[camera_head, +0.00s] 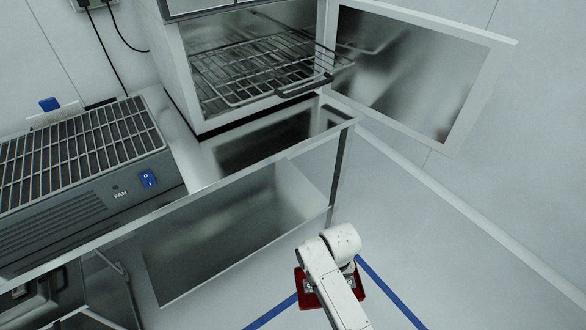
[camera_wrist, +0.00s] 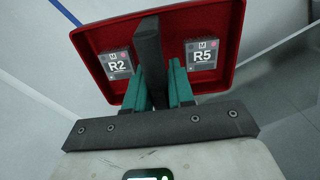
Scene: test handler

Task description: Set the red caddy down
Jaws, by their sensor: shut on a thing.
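The red caddy (camera_wrist: 106,37) is a shallow red tray with a dark upright handle (camera_wrist: 149,60) across its middle. Two grey blocks sit in it, one marked R2 (camera_wrist: 118,65) on the left and one marked R5 (camera_wrist: 202,53) on the right. My gripper (camera_wrist: 160,85) has green fingers shut on the handle in the wrist view. In the head view the red caddy (camera_head: 306,290) shows at the bottom right, mostly hidden under my white arm. I cannot tell its height above the floor.
A steel bench (camera_head: 197,172) stands at the left and carries a fan unit (camera_head: 85,185). Behind it is an open chamber with a wire rack (camera_head: 262,72); its door (camera_head: 415,80) swings out to the right. Blue lines (camera_head: 388,290) mark the floor around the caddy.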

